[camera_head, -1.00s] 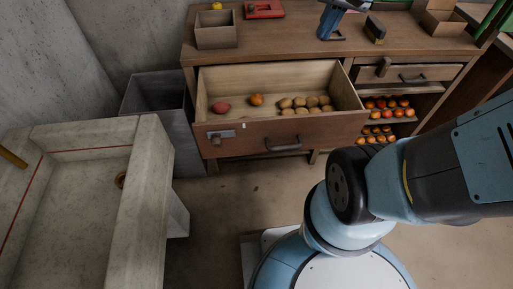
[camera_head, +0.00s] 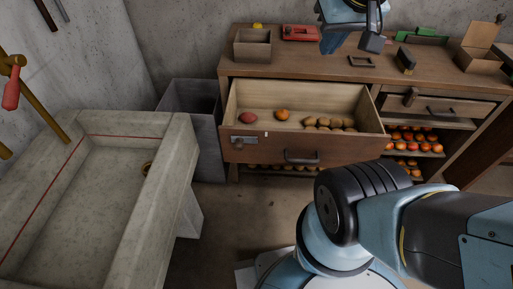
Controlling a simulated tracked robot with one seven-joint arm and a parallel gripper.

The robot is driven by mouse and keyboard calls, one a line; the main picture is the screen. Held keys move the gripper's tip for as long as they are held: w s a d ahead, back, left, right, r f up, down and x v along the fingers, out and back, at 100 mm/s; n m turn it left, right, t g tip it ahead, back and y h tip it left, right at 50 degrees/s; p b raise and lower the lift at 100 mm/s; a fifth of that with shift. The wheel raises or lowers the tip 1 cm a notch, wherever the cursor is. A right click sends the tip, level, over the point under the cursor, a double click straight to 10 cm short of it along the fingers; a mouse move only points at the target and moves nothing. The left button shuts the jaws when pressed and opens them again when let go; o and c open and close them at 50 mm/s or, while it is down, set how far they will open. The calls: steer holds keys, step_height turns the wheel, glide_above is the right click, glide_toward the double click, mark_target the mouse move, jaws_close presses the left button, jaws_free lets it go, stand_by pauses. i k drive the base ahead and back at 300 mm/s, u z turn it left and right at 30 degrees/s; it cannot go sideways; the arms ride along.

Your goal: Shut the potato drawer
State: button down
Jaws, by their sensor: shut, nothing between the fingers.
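The potato drawer (camera_head: 270,149) is pulled far out of the wooden bench. Several brown potatoes lie in its right half, an orange round item (camera_head: 282,115) near the middle and a reddish one (camera_head: 248,118) at left. Its front has a dark handle (camera_head: 301,157) and a metal latch plate (camera_head: 243,142) at left.
A closed smaller drawer (camera_head: 440,106) sits at right above shelves of red-orange fruit (camera_head: 415,139). A box (camera_head: 252,46), a red item (camera_head: 300,33) and a dark block (camera_head: 406,61) stand on the bench. A grey bin (camera_head: 195,130) and stone sink (camera_head: 150,200) are at left.

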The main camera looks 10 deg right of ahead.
mark_target(329, 124)
steer(key=u, duration=1.2)
steer(key=k, duration=1.6)
steer(key=z, duration=1.2)
steer(key=i, duration=1)
steer(key=u, duration=0.1)
